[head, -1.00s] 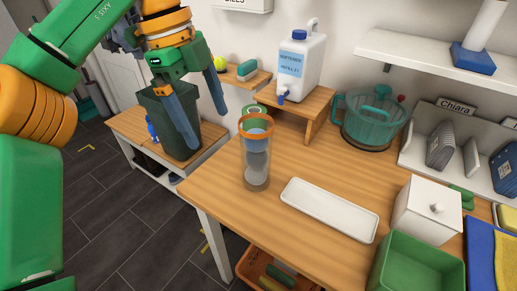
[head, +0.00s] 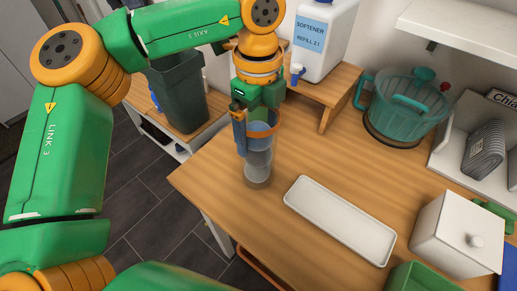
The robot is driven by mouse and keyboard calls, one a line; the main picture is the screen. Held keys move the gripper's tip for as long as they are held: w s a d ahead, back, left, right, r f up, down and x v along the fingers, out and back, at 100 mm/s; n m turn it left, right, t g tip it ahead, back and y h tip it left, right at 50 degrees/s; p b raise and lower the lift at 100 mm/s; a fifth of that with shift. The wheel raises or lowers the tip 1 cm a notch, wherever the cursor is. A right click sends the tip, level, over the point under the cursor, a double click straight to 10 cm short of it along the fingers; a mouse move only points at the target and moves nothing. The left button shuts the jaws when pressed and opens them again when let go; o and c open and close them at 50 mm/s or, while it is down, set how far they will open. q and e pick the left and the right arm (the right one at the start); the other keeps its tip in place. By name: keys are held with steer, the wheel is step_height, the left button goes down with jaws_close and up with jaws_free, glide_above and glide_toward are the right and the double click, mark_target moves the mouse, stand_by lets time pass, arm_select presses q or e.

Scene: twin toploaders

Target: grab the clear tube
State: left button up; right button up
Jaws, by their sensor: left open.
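The clear tube (head: 258,166) stands upright on the wooden table, with an orange rim near its top and grey and bluish contents showing through its wall. My left gripper (head: 258,140) points down at the tube's upper part, with one blue finger in front of its left side. The gripper is open. The other finger is mostly hidden, and I cannot tell whether either finger touches the tube. My right gripper is not in view.
A white tray (head: 338,222) lies right of the tube. A wooden riser (head: 330,85) with a softener jug (head: 318,40) stands behind. A teal lidded pot (head: 402,108), a white box (head: 447,235) and a green bin (head: 415,278) are at right. A dark bin (head: 180,92) stands left.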

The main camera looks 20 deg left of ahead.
arm_select(q)
steer(key=shift+f, duration=0.3)
steer(key=shift+s, duration=0.25)
steer(key=shift+w, duration=0.1)
steer(key=c, duration=1.5)
steer(key=shift+r, duration=0.1)
steer(key=shift+r, duration=0.1)
